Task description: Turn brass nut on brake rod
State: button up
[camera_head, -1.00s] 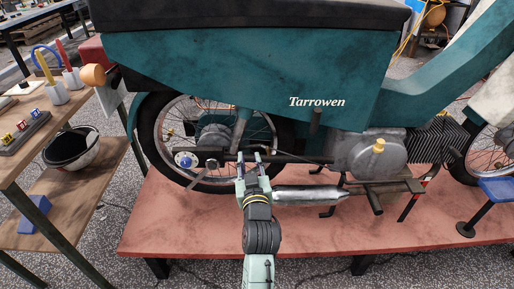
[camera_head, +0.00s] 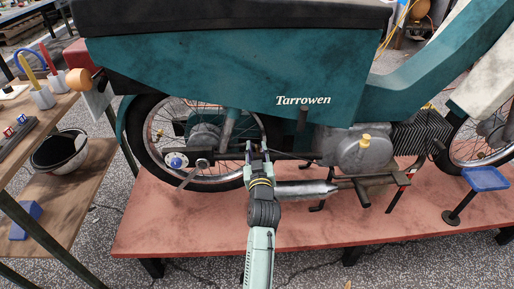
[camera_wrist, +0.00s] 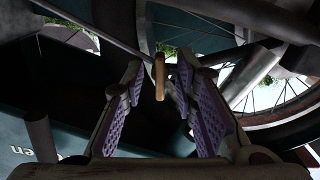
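The motorcycle (camera_head: 225,70) is teal and stands on a red platform, its rear wheel (camera_head: 165,140) to the left. My gripper (camera_head: 257,148) is at its lower side, just right of the rear wheel. In the wrist view, a thin grey brake rod (camera_wrist: 95,30) runs in from the upper left. A small brass-coloured piece, seemingly the brass nut (camera_wrist: 160,76), is at its end. My gripper's purple-padded fingers (camera_wrist: 160,100) stand apart on either side of it, near their tips, with visible gaps. The nut cannot be made out in the head view.
A silver exhaust (camera_head: 305,188) and a dark footrest bar lie close right of my gripper. The red platform (camera_head: 200,225) is clear in front. A wooden shelf with a black bowl (camera_head: 60,150) stands left. A blue-topped stand (camera_head: 485,178) is right.

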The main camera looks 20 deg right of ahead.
jog(key=shift+w, duration=0.2)
grip_shut()
dwell(0.5)
